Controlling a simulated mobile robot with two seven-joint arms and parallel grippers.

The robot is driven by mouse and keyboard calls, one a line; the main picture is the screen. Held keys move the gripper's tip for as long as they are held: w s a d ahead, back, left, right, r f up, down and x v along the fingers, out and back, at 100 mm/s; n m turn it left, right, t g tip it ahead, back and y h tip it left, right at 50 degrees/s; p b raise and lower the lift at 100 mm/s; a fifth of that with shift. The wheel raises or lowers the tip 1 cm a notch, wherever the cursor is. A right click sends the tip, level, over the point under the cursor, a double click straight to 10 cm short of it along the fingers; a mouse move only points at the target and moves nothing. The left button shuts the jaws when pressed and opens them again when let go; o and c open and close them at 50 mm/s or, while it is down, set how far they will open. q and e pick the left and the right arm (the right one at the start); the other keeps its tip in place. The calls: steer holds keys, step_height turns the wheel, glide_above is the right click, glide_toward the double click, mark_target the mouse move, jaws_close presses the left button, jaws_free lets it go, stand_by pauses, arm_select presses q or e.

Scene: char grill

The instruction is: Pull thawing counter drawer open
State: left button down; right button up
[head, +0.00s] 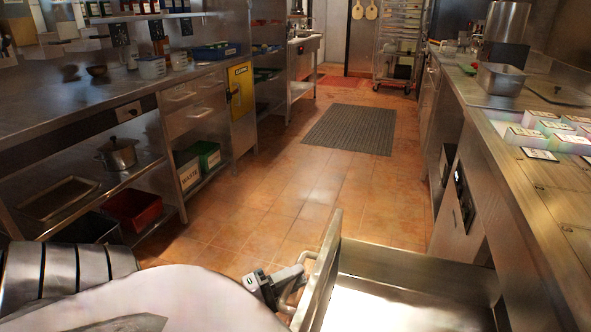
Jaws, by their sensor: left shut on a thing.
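The thawing counter (500,165) runs along the right side. Its drawer (415,265) stands out from the counter into the aisle at the lower right, and I see down into its bright interior. The drawer front (321,275) is the upright metal panel on its left side. A bent bar handle (291,299) sits on the outer face of this front. My left gripper (293,280) is shut on the handle, with the arm coming in from the lower left. The gripper partly hides the handle. My right gripper is not in view.
A steel counter (120,85) with shelves, a pot (118,154) and a red bin (132,208) lines the left side. The tiled aisle is clear up to a dark floor mat (350,129). A wheeled rack (401,45) stands at the back.

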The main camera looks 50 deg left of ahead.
arm_select(q)
steer(key=c, duration=1.1)
jaws_free()
steer(key=shift+o, duration=0.2)
steer(key=r+v, duration=0.1)
steer(key=v, duration=0.6)
steer(key=shift+f, duration=0.45)
steer(key=shift+s, duration=0.2)
